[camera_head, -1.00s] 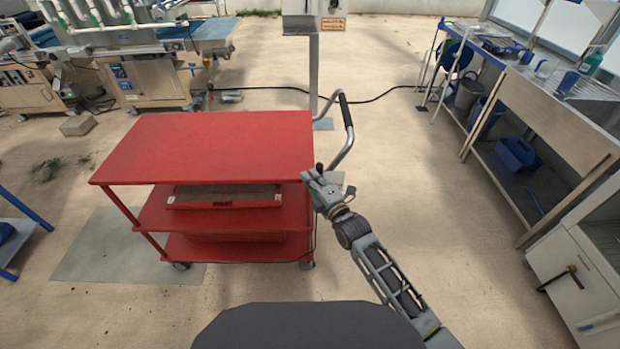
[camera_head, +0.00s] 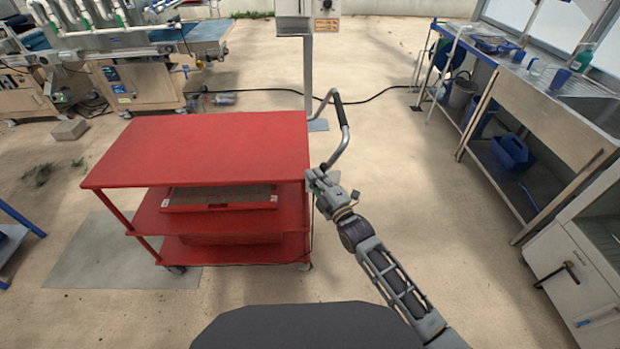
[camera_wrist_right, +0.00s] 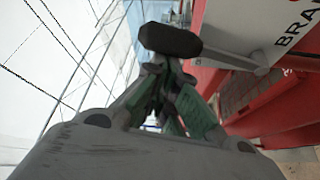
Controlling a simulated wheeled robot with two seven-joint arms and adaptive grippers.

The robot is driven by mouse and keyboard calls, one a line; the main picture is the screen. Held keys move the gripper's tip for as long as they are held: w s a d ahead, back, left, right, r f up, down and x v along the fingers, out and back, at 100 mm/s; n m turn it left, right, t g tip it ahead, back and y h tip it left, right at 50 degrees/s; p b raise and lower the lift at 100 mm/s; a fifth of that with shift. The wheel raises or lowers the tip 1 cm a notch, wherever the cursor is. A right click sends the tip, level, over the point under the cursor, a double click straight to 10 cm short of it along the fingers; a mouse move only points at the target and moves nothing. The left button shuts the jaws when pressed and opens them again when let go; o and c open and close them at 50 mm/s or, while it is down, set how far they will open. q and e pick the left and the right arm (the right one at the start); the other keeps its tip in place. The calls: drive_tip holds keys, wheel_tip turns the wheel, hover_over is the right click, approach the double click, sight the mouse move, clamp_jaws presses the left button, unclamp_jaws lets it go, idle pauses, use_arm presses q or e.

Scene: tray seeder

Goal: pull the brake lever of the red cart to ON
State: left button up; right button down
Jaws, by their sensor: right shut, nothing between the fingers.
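The red cart (camera_head: 200,145) stands left of centre in the head view, with a flat top and shelves below. My right gripper (camera_head: 316,180) is at the cart's right end, below the push handle (camera_head: 343,125). In the right wrist view, the brake lever (camera_wrist_right: 170,40) shows as a black knob on a grey metal arm, in front of a white plate lettered "BRA" (camera_wrist_right: 285,28). My right gripper (camera_wrist_right: 168,95) is shut and empty, its green-padded fingers close to the knob in the picture; I cannot tell whether they touch it. The lever is not clear in the head view. My left gripper is out of view.
A red tray (camera_head: 220,205) sits on the cart's middle shelf. A grey post (camera_head: 308,80) stands behind the cart. A sink bench (camera_head: 540,105) and a white cabinet (camera_head: 570,270) line the right side. Open floor lies between them and the cart.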

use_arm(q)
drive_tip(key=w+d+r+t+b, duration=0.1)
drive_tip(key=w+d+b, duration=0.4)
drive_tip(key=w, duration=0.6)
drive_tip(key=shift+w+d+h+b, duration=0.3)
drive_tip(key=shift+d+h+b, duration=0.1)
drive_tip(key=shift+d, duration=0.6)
use_arm(e)
drive_tip(key=d+f+m+t+h, duration=0.4)
drive_tip(key=d+m, duration=0.4)
drive_tip(key=m, duration=0.7)
drive_tip(key=shift+d+f+t+h, duration=0.35)
drive_tip(key=shift+t+h, duration=0.25)
drive_tip(key=shift+t, duration=0.3)
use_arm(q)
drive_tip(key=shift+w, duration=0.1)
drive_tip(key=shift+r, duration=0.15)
use_arm(e)
drive_tip(key=shift+r, duration=0.15)
